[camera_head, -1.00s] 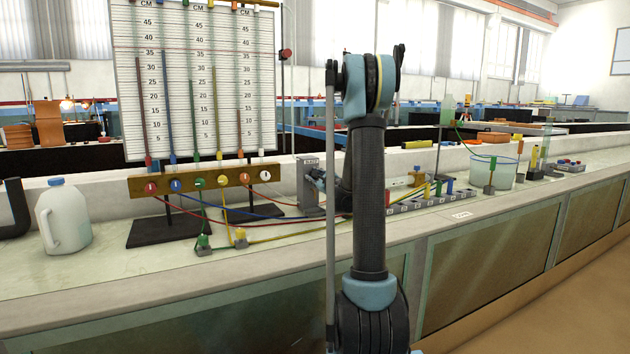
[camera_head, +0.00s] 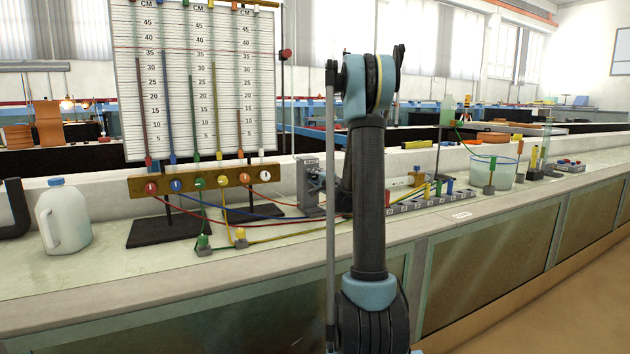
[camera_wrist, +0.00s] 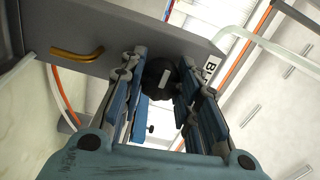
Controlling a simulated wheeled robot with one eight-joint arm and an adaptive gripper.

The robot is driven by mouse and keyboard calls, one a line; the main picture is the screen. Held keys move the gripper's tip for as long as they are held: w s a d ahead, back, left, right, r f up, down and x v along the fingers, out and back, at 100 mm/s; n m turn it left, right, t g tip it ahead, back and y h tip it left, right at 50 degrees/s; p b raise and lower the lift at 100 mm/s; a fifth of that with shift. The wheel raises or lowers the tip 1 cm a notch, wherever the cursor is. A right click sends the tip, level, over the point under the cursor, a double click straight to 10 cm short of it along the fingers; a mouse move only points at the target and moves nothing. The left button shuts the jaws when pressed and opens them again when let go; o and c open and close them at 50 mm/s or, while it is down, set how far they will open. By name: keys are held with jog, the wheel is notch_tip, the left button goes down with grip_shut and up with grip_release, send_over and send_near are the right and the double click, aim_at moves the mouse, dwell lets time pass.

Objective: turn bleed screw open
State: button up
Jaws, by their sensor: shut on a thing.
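The bleed block (camera_head: 308,186) is a small grey upright post on the flume ledge, right of the manometer board. In the wrist view the grey block (camera_wrist: 105,22) spans the top, with part of a label beside the jaws. The bleed screw (camera_wrist: 157,78) is a dark round knob with a pale mark on its face. My gripper (camera_wrist: 160,85) has its blue-padded fingers on either side of the knob and is shut on it. In the head view my arm partly hides the gripper at the block.
The manometer board (camera_head: 195,80) stands left on a wooden manifold with coloured tubes running along the ledge. A white jug (camera_head: 62,218) is at far left. A row of grey labelled blocks (camera_head: 425,203) and a clear tank (camera_head: 493,172) stand to the right.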

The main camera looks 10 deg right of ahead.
jog(key=n, duration=0.7)
jog(key=shift+s+f, duration=0.1)
dwell(0.5)
jog(key=o, duration=1.1)
jog(key=shift+d, duration=0.1)
